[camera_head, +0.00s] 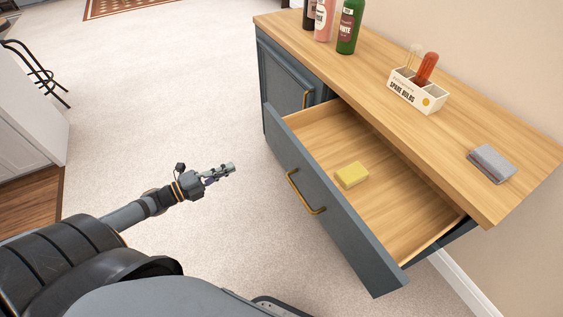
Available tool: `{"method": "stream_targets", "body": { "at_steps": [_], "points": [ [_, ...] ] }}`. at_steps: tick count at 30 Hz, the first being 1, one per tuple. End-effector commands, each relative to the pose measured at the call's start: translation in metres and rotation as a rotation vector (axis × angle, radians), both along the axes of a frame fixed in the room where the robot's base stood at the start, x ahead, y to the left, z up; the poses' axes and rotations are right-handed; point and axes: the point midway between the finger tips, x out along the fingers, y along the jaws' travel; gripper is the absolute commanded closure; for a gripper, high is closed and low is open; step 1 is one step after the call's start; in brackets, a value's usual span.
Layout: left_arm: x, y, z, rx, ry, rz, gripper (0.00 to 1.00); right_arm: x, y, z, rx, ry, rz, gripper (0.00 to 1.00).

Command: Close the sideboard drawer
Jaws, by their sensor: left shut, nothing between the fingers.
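The sideboard (440,160) is blue-grey with a light wood top. Its drawer (335,207) is pulled well out, with a brass handle (305,195) on the grey front. A yellow sponge-like block (352,175) lies inside the drawer on the wooden bottom. My left gripper (231,168) is shut and empty, over the carpet to the left of the drawer front and apart from it. My right gripper is not in view.
Several bottles (349,27) stand at the far end of the top. A white box marked "Spare Bulbs" (417,95) and a grey block (491,163) are also on top. A sideboard door (290,82) is beyond the drawer. Carpet (190,80) is clear on the left; a stool (38,72) stands far left.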

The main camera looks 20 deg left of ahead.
Motion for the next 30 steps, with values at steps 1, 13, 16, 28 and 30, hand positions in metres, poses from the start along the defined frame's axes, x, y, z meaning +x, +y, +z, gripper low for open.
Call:
{"method": "stream_targets", "body": {
  "at_steps": [1,13,16,28,30],
  "points": [
    [-0.002,-0.010,0.002,0.013,-0.032,-0.045,1.00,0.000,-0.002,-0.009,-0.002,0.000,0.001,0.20],
    [0.019,-0.035,0.009,0.017,-0.065,-0.076,1.00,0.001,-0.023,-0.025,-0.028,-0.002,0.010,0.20],
    [0.036,-0.049,0.007,0.018,-0.066,-0.076,1.00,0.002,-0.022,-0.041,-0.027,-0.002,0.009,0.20],
    [0.090,-0.090,0.011,0.015,-0.064,-0.073,1.00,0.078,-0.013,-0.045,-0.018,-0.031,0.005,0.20],
    [0.096,-0.094,0.013,0.014,-0.063,-0.072,1.00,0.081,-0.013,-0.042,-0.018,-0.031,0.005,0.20]
  ]
}}
